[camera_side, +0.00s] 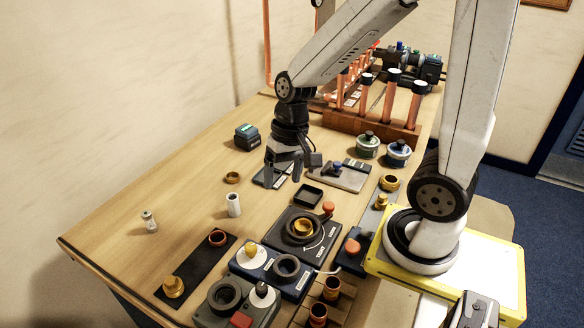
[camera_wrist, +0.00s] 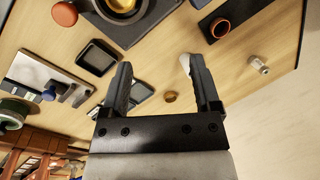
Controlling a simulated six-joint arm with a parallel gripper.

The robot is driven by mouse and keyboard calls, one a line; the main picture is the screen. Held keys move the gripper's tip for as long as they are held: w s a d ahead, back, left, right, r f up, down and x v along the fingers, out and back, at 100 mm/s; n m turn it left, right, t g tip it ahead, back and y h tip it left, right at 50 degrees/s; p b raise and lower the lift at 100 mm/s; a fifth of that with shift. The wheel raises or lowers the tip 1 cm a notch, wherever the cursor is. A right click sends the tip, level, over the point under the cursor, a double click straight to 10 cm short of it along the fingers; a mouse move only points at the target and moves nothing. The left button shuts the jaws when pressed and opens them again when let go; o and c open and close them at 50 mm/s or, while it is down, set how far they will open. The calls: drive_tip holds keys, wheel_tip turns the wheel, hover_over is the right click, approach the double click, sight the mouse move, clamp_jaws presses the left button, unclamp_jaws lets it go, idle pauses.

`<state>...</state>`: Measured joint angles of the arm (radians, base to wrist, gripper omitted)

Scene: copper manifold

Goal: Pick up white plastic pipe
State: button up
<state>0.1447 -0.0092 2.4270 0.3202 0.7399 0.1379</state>
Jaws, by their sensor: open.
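A short white plastic pipe (camera_side: 233,205) stands upright on the wooden table, left of the middle. In the wrist view the white pipe (camera_wrist: 185,64) shows beside the tip of the right finger, which partly hides it. My gripper (camera_side: 284,172) is above the table, to the right of and farther back than the pipe. In the wrist view my gripper (camera_wrist: 160,66) has its fingers spread, with nothing held between them.
A copper ring (camera_side: 232,178) lies behind the pipe. A black strip (camera_side: 198,268) with brass and copper parts lies in front. A round black fixture (camera_side: 301,230) is at right. Bare table surrounds the pipe.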

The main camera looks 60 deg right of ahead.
drive_tip(key=w+d+r+m+t+y, duration=0.1)
drive_tip(key=w+d+m+t+y, duration=0.15)
drive_tip(key=w+m+y, duration=0.45)
drive_tip(key=w+d+r+m+t+y, duration=0.1)
drive_tip(key=w+d+m+t+y, duration=0.15)
drive_tip(key=m, duration=0.75)
approach(234, 205)
drive_tip(key=shift+w+a+f+t, duration=0.2)
drive_tip(key=shift+w+a+f, duration=0.15)
drive_tip(key=shift+f, duration=0.25)
drive_tip(key=shift+w+a+f+t, duration=0.25)
drive_tip(key=shift+w+f, duration=0.15)
drive_tip(key=shift+f, duration=0.45)
drive_tip(key=shift+a, duration=0.15)
drive_tip(key=shift+x, duration=1.2)
